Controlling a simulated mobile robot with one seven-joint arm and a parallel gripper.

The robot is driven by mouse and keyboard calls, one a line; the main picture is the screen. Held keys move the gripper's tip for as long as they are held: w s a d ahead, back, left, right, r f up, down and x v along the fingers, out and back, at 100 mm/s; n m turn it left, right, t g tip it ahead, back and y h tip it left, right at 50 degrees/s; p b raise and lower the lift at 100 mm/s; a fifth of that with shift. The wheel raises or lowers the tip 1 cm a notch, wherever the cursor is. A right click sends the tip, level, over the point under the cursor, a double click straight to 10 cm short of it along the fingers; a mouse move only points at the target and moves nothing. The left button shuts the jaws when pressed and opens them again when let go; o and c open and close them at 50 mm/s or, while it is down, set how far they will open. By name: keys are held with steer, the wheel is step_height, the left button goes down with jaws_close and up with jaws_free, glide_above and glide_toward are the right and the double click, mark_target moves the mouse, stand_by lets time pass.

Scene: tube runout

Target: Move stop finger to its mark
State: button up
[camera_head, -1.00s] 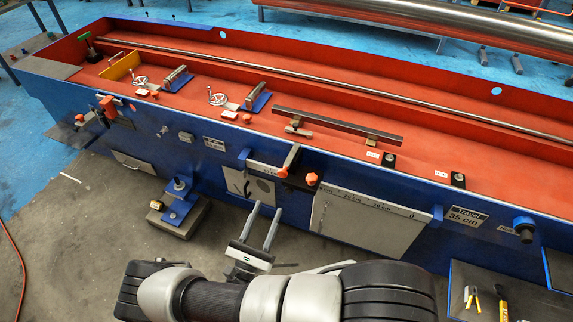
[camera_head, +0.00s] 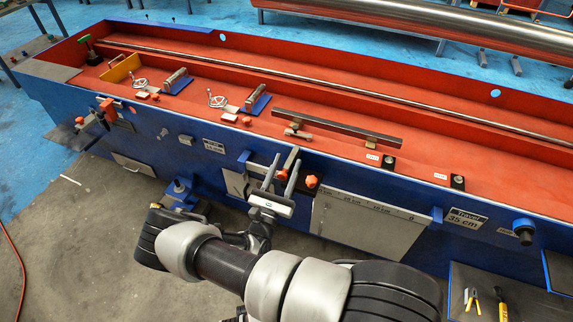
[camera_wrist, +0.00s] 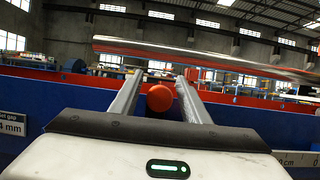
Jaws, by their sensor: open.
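The stop finger (camera_head: 292,155) is a dark bar with an orange knob (camera_head: 282,176), on the blue front rail of the red-topped bench. My gripper (camera_head: 284,165) is open, its two fingers pointing at the bench on either side of that knob. In the wrist view the round orange knob (camera_wrist: 160,97) shows between the two fingers, and no grip on it shows. A scale plate (camera_head: 370,222) marked in cm, with 0 at its right end, hangs to the right. A sign (camera_head: 466,218) reads Travel 35 cm.
A second orange knob (camera_head: 311,181) sits just right of my gripper. A blue bracket (camera_head: 181,192) stands low at the left. A black tray (camera_head: 500,295) with small tools is at the lower right. A long bar (camera_head: 335,125) lies on supports on the bench.

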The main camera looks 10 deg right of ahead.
mark_target(288, 164)
steer(key=shift+w+d+r, duration=0.15)
steer(key=shift+w, duration=0.1)
jaws_close()
steer(key=shift+w+d+b, duration=0.45)
steer(key=shift+w+d, duration=0.45)
steer(key=shift+w, duration=0.3)
jaws_free()
steer(key=v, duration=1.7)
steer(key=shift+s+a, duration=0.2)
